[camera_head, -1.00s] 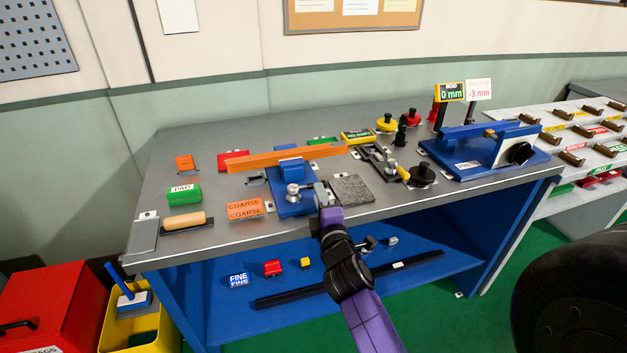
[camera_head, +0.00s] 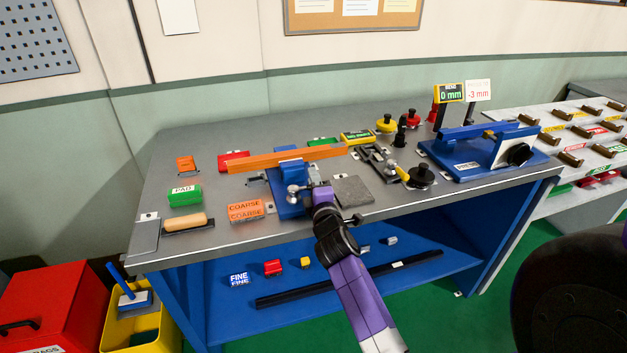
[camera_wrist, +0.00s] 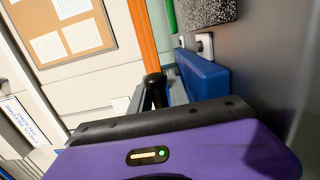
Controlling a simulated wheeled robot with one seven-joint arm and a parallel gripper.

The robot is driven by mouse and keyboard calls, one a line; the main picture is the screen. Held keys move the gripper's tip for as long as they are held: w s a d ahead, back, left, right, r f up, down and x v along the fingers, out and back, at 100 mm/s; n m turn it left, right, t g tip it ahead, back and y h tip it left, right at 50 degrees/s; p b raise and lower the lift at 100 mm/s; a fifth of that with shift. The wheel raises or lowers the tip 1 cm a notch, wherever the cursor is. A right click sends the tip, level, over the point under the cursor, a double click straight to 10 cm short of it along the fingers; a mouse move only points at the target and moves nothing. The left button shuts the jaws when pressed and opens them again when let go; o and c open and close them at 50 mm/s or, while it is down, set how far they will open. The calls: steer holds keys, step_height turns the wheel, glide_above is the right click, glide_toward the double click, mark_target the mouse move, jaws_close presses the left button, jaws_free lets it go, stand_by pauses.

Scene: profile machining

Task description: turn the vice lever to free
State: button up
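The blue vice (camera_head: 288,207) stands near the bench's front edge, with a long orange bar (camera_head: 245,161) lying across its top. A round silver part (camera_head: 293,189) shows at the vice's front. My gripper (camera_head: 306,191) is at the vice's front right, close beside this part. In the wrist view a black-ended lever (camera_wrist: 153,88) stands between my grey fingers (camera_wrist: 156,96), which look apart. Whether they touch it is not clear. My gripper's body hides the lower part of the lever. The orange bar also shows in the wrist view (camera_wrist: 140,38).
A dark grey textured pad (camera_head: 354,191) lies right of my gripper. An orange COARSE block (camera_head: 245,210) and a wooden-handled tool (camera_head: 185,221) lie left. A blue bending device (camera_head: 470,158) stands at right. The lower shelf (camera_head: 330,276) holds small blocks and a long black bar.

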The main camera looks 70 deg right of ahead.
jaws_close()
steer(key=shift+f, duration=0.1)
stand_by(1.1)
